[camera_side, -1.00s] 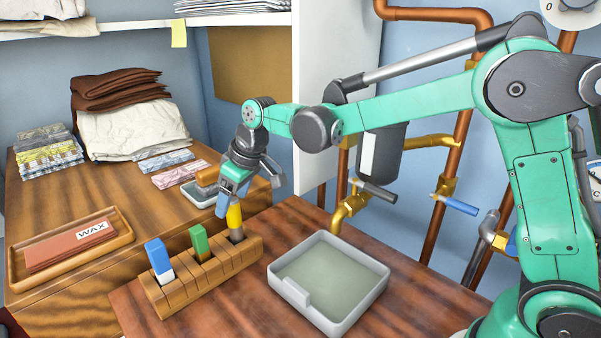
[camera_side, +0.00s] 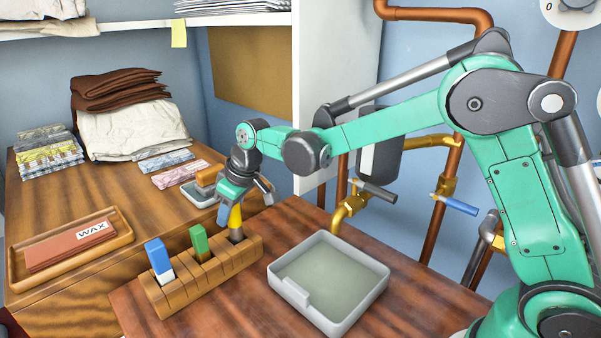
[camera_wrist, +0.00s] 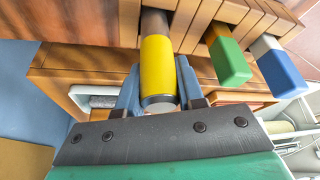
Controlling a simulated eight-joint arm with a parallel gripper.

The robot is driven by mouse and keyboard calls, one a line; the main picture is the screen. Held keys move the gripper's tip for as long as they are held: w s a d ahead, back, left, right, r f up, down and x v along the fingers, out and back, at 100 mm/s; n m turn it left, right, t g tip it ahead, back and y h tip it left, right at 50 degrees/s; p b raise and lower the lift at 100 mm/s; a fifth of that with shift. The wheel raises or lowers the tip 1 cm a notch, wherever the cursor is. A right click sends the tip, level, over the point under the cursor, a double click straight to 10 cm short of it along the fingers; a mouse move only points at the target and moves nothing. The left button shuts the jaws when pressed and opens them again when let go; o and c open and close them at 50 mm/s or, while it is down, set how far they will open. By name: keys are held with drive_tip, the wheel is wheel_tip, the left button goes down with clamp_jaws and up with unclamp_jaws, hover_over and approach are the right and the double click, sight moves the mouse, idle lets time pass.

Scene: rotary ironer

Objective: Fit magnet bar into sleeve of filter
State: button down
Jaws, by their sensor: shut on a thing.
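A yellow-handled tool (camera_side: 235,216) stands with its grey lower part in the far right slot of the wooden rack (camera_side: 222,262). My gripper (camera_side: 232,204) is shut on its handle from above. In the wrist view, the blue fingers of my gripper (camera_wrist: 157,85) lie on both sides of the yellow handle (camera_wrist: 157,62). A green-handled tool (camera_side: 200,243) and a blue-handled tool (camera_side: 158,258) stand in other slots. No label shows which is the magnet bar. A dark grey canister (camera_side: 387,152) hangs by the pipes, partly behind my arm; I cannot tell if it is the filter.
A grey tray (camera_side: 371,300) sits on the table right of the rack. Copper pipes (camera_side: 437,200) with brass valves (camera_side: 350,205) stand behind it. A wooden tray with wax (camera_side: 118,245) and folded cloths (camera_side: 135,130) are on the left counter.

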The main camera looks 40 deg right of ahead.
drive_tip(key=shift+r, duration=0.15)
wheel_tip(320, 180, up, 19)
drive_tip(key=s+d+f+m+h, duration=0.2)
drive_tip(key=s+d+f+m, duration=0.2)
drive_tip(key=s+d+f, duration=0.45)
drive_tip(key=s+d+r+m+h, duration=0.1)
drive_tip(key=d+r+m, duration=0.3)
drive_tip(key=r, duration=0.9)
drive_tip(key=s+d+r+m+g+h, duration=0.1)
drive_tip(key=s+d+r+m, duration=0.15)
drive_tip(key=d, duration=0.25)
drive_tip(key=s+d+r+m+h, duration=0.1)
drive_tip(key=s+d+r+m, duration=0.15)
drive_tip(key=d, duration=0.25)
drive_tip(key=shift+m, duration=0.3)
drive_tip(key=shift+s+f, duration=0.2)
drive_tip(key=shift+f, duration=1.85)
drive_tip(key=shift+s+f, duration=0.15)
drive_tip(key=shift+f, duration=1.85)
drive_tip(key=shift+d+f, duration=0.1)
drive_tip(key=shift+f, duration=0.1)
